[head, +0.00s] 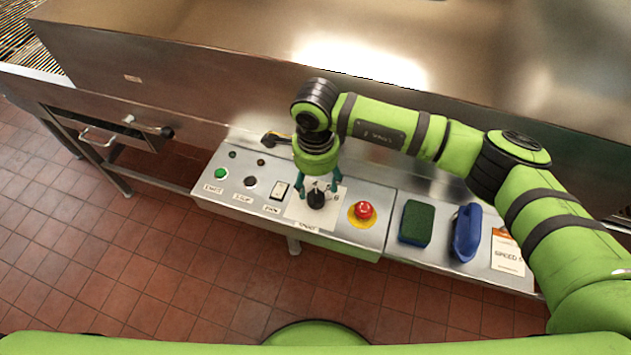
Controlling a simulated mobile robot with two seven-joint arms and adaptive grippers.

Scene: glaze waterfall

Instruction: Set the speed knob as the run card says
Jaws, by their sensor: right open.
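The black speed knob (316,200) stands on a pale dial plate (299,211) on the steel control panel. My right gripper (319,186) points down over the knob with its teal fingers apart, one on either side of it. I cannot tell whether the fingers touch the knob. The gripper and wrist hide part of the dial, and the knob's pointer setting is too small to read. The run card (508,254), white with an orange top, lies at the panel's right end. It reads "SPEED"; its number is not clear. My left gripper is out of view.
Left of the knob are a green button (221,173), a dark button (250,182) and a rocker switch (279,190). A red emergency stop (364,211) sits close right of the knob. A green sponge (416,223) and a blue-handled brush (466,233) lie further right.

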